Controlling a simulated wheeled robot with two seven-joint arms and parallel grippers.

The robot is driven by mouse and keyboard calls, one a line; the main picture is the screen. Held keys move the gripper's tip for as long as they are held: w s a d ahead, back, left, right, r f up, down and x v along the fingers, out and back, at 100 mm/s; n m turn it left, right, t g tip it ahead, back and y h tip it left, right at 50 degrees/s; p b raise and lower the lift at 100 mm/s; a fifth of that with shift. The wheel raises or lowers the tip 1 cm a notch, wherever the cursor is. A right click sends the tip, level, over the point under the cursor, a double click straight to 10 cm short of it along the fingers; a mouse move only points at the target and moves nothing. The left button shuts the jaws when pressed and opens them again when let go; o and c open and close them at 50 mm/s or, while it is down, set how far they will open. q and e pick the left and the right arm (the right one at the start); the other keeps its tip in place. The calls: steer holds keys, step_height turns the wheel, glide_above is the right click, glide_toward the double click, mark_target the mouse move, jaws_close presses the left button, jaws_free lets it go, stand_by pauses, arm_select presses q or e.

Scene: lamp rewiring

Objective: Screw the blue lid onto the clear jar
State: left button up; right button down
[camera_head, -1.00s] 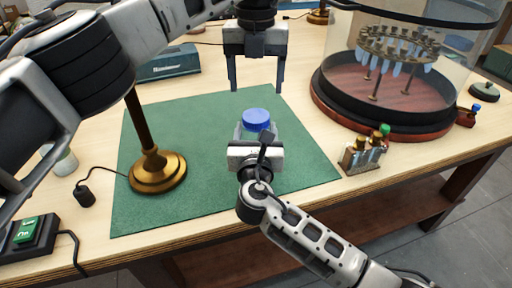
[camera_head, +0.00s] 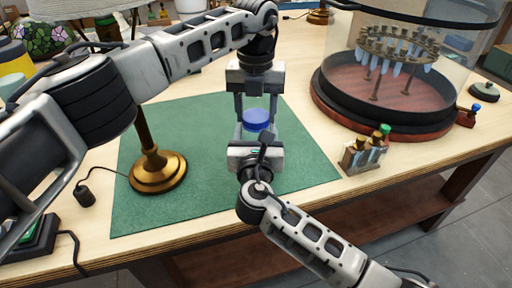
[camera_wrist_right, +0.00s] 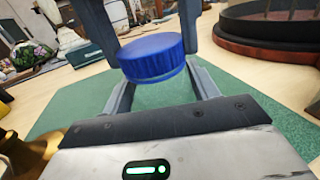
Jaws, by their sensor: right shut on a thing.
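The blue lid (camera_head: 257,119) sits level on top of the clear jar, which stands over the green mat (camera_head: 205,125). The lid also shows large in the right wrist view (camera_wrist_right: 152,58). My right gripper (camera_head: 256,143) is shut on the jar from the front, below the lid. The jar is mostly hidden by this gripper and the lid. My left gripper (camera_head: 257,108) points straight down from above, its fingers on either side of the lid. It looks open, with little gap to the lid. Whether the lid's thread is engaged cannot be seen.
A brass lamp stand (camera_head: 157,172) stands left of the jar on the mat. A small rack of vials (camera_head: 364,157) stands to the right. A round glass case (camera_head: 395,95) with a wooden base fills the back right. The mat's right front is clear.

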arm_select(q)
steer(key=shift+c, duration=1.3)
steer(key=m, duration=0.5)
steer(key=shift+c, duration=0.2)
steer(key=o, duration=1.2)
step_height(320, 180, up, 12)
arm_select(e)
steer(key=shift+c, duration=1.6)
jaws_free()
